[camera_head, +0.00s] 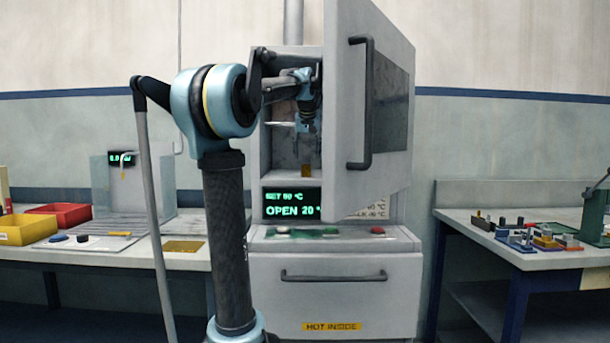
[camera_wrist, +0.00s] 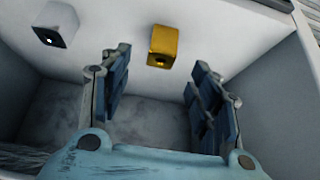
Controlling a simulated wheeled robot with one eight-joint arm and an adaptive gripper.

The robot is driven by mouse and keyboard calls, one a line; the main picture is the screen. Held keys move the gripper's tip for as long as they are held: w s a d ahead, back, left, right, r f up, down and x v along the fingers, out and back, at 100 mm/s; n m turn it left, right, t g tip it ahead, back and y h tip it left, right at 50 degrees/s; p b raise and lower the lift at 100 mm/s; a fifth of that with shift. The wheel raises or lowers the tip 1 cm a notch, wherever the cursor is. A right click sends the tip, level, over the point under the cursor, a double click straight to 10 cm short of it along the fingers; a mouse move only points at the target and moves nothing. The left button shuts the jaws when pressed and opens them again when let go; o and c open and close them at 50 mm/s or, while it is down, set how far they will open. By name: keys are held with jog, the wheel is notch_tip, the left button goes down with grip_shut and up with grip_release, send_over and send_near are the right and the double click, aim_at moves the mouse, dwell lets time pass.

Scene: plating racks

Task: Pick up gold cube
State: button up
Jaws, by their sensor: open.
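The gold cube (camera_wrist: 163,46) sits on a pale surface inside the open cabinet, just beyond my gripper's fingertips in the wrist view. In the head view a small gold block (camera_head: 307,172) shows low in the cabinet opening. My gripper (camera_wrist: 160,78) is open and empty, its two blue-padded fingers spread with the cube ahead of the gap. In the head view my gripper (camera_head: 307,124) points down inside the cabinet (camera_head: 277,160), above the gold block and apart from it.
A grey block (camera_wrist: 56,23) lies left of the cube. The open cabinet door (camera_head: 345,110) stands close to my gripper's right in the head view. Cabinet walls (camera_wrist: 268,85) close in around the gripper. Side benches (camera_head: 185,262) hold bins and small parts.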

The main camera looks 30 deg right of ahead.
aim_at(306, 168)
jog(key=shift+x, duration=4.6)
jog(key=shift+a, duration=0.15)
grip_shut()
jog(key=shift+r, duration=0.1)
